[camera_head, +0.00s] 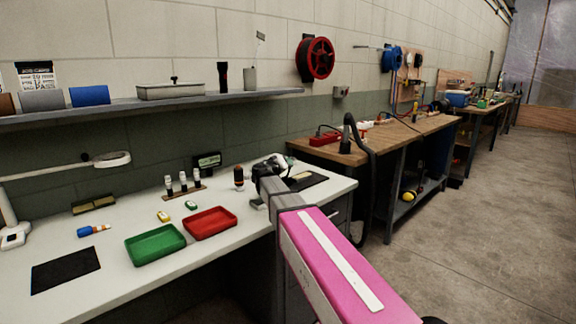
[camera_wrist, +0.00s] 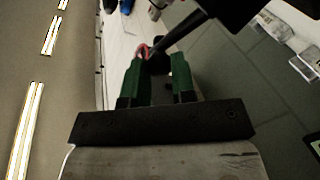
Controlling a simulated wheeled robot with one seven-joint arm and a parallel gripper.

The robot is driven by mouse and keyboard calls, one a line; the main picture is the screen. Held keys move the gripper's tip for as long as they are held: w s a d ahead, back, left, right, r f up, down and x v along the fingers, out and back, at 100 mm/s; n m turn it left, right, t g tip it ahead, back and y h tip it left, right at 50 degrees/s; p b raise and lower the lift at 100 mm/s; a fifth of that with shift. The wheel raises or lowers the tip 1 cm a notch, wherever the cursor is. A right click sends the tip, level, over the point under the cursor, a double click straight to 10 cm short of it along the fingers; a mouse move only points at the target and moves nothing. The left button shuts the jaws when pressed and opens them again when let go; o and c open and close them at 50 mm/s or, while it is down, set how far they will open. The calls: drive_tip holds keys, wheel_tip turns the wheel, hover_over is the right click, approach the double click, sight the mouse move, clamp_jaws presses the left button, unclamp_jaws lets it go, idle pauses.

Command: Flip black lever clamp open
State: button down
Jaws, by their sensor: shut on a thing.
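In the wrist view, my gripper (camera_wrist: 158,68) has two green fingers closed around a dark part. A long black lever (camera_wrist: 183,33) runs from between the fingertips up and to the right to a larger black body at the top edge. A small reddish piece shows by the left fingertip. In the head view, my gripper (camera_head: 268,168) is at the right end of the white bench, mostly hidden by my own arm. The clamp cannot be made out there, and I cannot tell the lever's angle to its base.
The white bench (camera_head: 115,262) holds a green tray (camera_head: 155,244), a red tray (camera_head: 210,222), a black mat (camera_head: 66,270), and a small dark bottle (camera_head: 239,178) left of my gripper. A shelf (camera_head: 200,100) runs above. Open floor (camera_head: 480,230) lies to the right.

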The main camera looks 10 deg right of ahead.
drive_tip(key=shift+s+a+f+h, duration=0.1)
drive_tip(key=shift+s+f+h, duration=0.15)
drive_tip(key=shift+s+h, duration=0.15)
drive_tip(key=shift+t, duration=0.3)
drive_tip(key=c, duration=1.1)
unclamp_jaws()
drive_tip(key=shift+w, duration=0.1)
drive_tip(key=shift+o, duration=0.8)
drive_tip(key=shift+r, duration=0.1)
drive_tip(key=shift+a, duration=0.1)
drive_tip(key=v, duration=1)
drive_tip(key=shift+s+a, duration=0.2)
drive_tip(key=shift+s, duration=0.1)
